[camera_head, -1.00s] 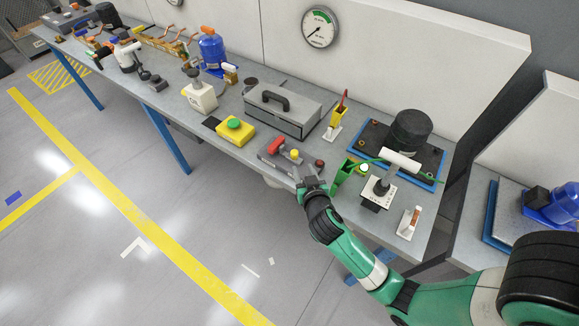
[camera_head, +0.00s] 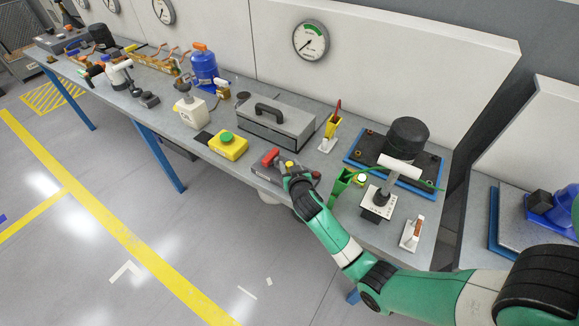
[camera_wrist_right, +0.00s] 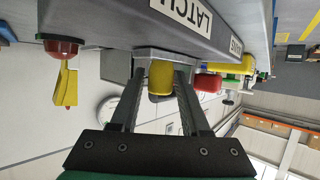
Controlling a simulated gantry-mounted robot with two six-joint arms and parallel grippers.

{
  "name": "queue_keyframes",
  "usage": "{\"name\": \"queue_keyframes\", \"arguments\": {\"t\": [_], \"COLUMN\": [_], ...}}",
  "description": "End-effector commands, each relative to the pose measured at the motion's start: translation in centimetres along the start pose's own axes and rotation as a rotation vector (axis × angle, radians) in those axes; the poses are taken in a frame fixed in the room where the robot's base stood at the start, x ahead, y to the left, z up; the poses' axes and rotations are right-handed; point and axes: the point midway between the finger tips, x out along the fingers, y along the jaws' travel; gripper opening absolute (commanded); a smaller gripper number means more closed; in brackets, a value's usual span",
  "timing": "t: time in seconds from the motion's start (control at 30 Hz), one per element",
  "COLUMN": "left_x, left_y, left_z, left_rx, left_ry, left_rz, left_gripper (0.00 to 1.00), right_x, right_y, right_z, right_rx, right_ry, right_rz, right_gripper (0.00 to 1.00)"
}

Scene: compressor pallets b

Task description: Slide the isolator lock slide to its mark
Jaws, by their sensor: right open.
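The isolator unit is a low grey box (camera_head: 261,169) near the bench's front edge, with a red handle (camera_head: 270,157) on its left and a yellow knob (camera_head: 290,164). My right gripper (camera_head: 295,175) reaches this knob from the front and partly hides the box. In the right wrist view the yellow knob (camera_wrist_right: 160,78) stands between the two open fingers (camera_wrist_right: 157,90), with gaps that look narrow. The grey box (camera_wrist_right: 120,18) there carries a label reading LATCH and a second, partly legible one. A red dome (camera_wrist_right: 62,48) is at its left. I cannot make out the slide's mark. My left gripper is not in view.
A green holder (camera_head: 341,186) and a white T-handled lever unit (camera_head: 379,202) stand close to the right. A yellow box (camera_head: 228,147) with a green button is to the left, and a grey case (camera_head: 290,132) stands behind. The floor in front is clear.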

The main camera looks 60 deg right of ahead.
Motion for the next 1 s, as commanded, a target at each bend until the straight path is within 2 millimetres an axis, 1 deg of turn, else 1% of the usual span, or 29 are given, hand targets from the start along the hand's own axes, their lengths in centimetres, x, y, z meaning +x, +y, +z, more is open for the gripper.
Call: {"name": "queue_keyframes", "arguments": {"t": [0.07, 0.1, 0.17, 0.3, 0.33, 0.37, 1.0], "left_x": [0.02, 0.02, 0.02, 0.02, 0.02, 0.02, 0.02], "left_y": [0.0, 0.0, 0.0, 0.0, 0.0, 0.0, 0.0], "left_z": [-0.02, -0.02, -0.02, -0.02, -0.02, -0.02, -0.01], "left_rx": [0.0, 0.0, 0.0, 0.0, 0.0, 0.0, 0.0], "left_ry": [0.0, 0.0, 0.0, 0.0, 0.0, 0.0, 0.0], "left_rz": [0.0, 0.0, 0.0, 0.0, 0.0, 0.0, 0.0], "left_gripper": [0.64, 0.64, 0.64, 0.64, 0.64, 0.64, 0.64], "right_x": [-0.03, -0.04, -0.04, -0.05, -0.06, -0.06, -0.07], "right_y": [-0.01, -0.01, -0.01, -0.02, -0.02, -0.02, -0.03], "right_z": [-0.02, -0.01, -0.01, 0.0, 0.0, 0.0, 0.0], "right_rx": [0.0, 0.0, 0.0, 0.0, 0.0, 0.0, 0.0], "right_ry": [0.0, 0.0, 0.0, 0.0, 0.0, 0.0, 0.0], "right_rz": [0.0, 0.0, 0.0, 0.0, 0.0, 0.0, 0.0], "right_gripper": [0.46, 0.44, 0.34, 0.08, 0.03, 0.0, 0.0]}}
